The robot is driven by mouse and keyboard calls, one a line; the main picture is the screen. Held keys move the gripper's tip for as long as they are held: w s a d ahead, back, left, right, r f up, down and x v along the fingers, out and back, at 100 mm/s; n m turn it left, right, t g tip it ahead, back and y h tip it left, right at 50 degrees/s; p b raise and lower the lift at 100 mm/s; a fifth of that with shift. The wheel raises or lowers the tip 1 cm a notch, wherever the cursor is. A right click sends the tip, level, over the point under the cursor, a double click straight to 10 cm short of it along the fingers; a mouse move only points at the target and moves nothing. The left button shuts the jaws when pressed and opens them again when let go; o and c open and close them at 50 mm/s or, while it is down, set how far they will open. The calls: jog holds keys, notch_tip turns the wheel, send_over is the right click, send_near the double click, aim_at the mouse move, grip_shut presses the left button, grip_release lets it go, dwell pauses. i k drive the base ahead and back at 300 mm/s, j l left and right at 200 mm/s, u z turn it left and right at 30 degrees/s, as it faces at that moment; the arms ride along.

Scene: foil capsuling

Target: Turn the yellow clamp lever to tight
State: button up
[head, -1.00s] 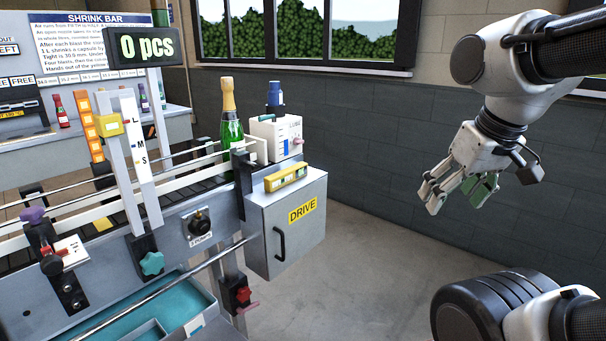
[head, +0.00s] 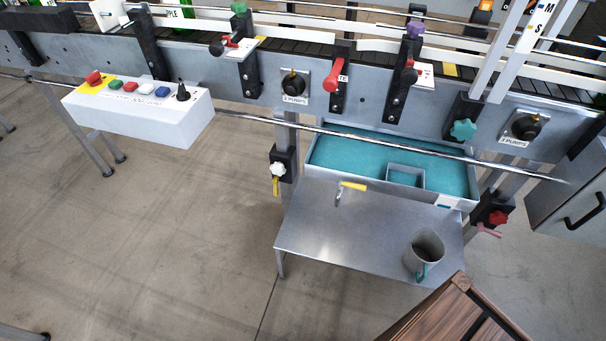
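A short yellow lever (head: 275,186) hangs down from a black clamp block (head: 285,160) on a leg of the conveyor. A white star knob (head: 278,169) sits on the same block, just above the lever. The lever is small in the picture, and I cannot read any tight or loose mark near it. A separate yellow-handled tap (head: 352,186) sticks out to the right, below the teal-lined tray. My gripper is not in view now.
A steel shelf (head: 335,240) juts out right of the clamp, with a grey mug (head: 424,252) on it. A rail (head: 370,141) crosses above. A white button box (head: 140,112) is at left. Wooden furniture (head: 455,315) stands in front. Floor left of the leg is clear.

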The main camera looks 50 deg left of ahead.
aim_at(275, 179)
jog(key=u, duration=2.2)
jog(key=j+u, duration=0.1)
jog(key=u, duration=0.25)
jog(key=i+u, duration=0.1)
jog(key=u, duration=0.2)
jog(key=j+u, duration=0.1)
jog(key=u, duration=0.25)
